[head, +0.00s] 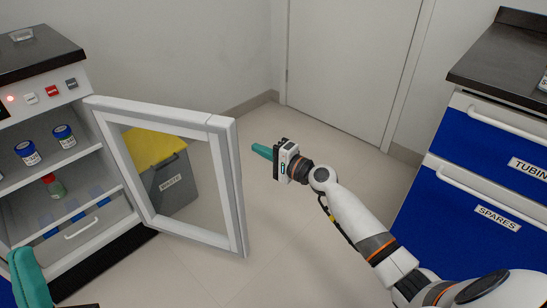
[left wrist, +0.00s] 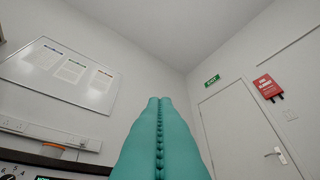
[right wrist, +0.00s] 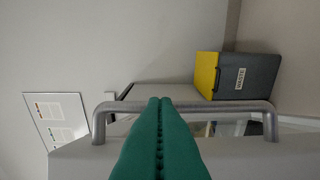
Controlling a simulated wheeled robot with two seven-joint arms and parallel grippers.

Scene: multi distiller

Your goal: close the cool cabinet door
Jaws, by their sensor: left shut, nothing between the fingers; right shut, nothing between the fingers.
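The cool cabinet (head: 60,130) stands at the left in the head view. Its white-framed glass door (head: 230,180) is wide open, swung out to the right. My right gripper (head: 256,149) is shut and empty, just right of the door's free edge, its green fingers pointing left. In the right wrist view its fingers (right wrist: 160,105) overlap the door's grey bar handle (right wrist: 200,106); I cannot tell whether they touch it. My left gripper (head: 28,265) is shut and empty at the bottom left, in front of the cabinet. Its fingers (left wrist: 160,105) point up at the room's corner.
Inside the cabinet, blue-capped jars (head: 64,136) and a red-capped bottle (head: 53,186) stand on shelves. A grey waste bin with a yellow lid (head: 158,148) shows through the door glass. Blue drawers (head: 480,205) stand at the right. The floor (head: 290,240) between is clear.

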